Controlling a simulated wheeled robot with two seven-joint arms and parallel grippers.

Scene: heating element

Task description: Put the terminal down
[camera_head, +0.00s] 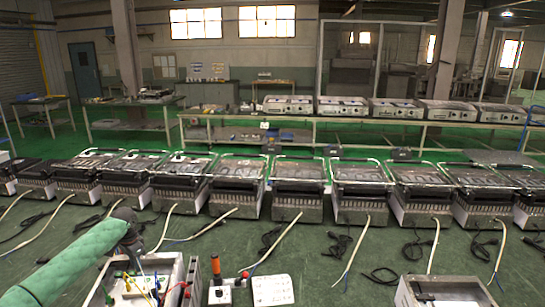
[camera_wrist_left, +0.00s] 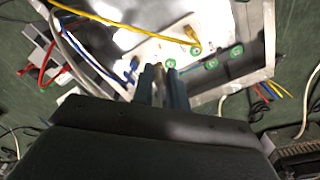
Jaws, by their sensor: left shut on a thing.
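My left gripper (camera_wrist_left: 163,78) points down at an open white-walled housing (camera_wrist_left: 232,92) in the left wrist view. Its fingers are close together on a small, mostly hidden brownish piece, seemingly the terminal (camera_wrist_left: 158,72). It is over or near the white panel (camera_wrist_left: 150,50) with several green-ringed terminal points; contact cannot be told. A yellow wire (camera_wrist_left: 165,36) ends at one green point and a blue wire (camera_wrist_left: 130,70) lies left of the fingers. In the head view my left gripper (camera_head: 137,250) hangs above the housing (camera_head: 192,275) at the bottom left. My right gripper is not in view.
Another open unit (camera_head: 445,290) stands at the bottom right. A row of black-and-white heater units (camera_head: 298,190) with loose cables crosses the middle. Green floor shows between.

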